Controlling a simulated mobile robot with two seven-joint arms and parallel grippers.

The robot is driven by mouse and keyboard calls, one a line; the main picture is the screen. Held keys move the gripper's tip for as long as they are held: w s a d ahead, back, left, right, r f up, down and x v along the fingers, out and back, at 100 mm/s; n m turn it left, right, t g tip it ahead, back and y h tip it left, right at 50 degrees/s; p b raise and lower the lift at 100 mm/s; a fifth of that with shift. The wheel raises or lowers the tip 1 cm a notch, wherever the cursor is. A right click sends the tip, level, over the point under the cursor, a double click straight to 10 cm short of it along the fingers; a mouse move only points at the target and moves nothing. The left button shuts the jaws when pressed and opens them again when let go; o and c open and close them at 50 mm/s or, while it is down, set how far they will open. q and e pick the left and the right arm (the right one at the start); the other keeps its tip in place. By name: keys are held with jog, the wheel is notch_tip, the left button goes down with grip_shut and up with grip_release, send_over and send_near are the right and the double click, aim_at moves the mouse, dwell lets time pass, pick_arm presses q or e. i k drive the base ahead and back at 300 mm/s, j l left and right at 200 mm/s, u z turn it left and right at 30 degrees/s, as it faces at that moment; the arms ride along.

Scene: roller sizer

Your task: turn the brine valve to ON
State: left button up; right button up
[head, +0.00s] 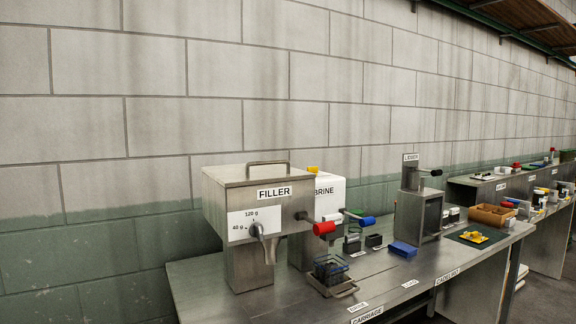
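The white box labelled BRINE (331,190) stands on the steel table, partly hidden behind the steel FILLER machine (260,211). A yellow part (312,170) shows at its top. A lever with a blue grip (366,221) sticks out to the right in front of the box; I cannot tell for sure that it is the brine valve. No ON mark is readable. Neither of my grippers is in view.
The filler has a dial pointer (258,231) and a red-gripped handle (324,228). A wire basket (331,269) sits in front. The table's front (300,308) has free room.

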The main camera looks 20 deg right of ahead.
aim_at(312, 169)
jog(key=l+u, duration=0.5)
jog(key=u, duration=0.2)
jog(key=l+u, duration=0.25)
jog(key=u, duration=0.15)
jog(key=k+l+u, duration=0.15)
jog(key=l, duration=0.2)
jog(key=k+l+u, duration=0.1)
jog(key=l, duration=0.2)
jog(key=k+l+u, duration=0.15)
jog(key=k+l, duration=0.05)
jog(key=l, duration=0.1)
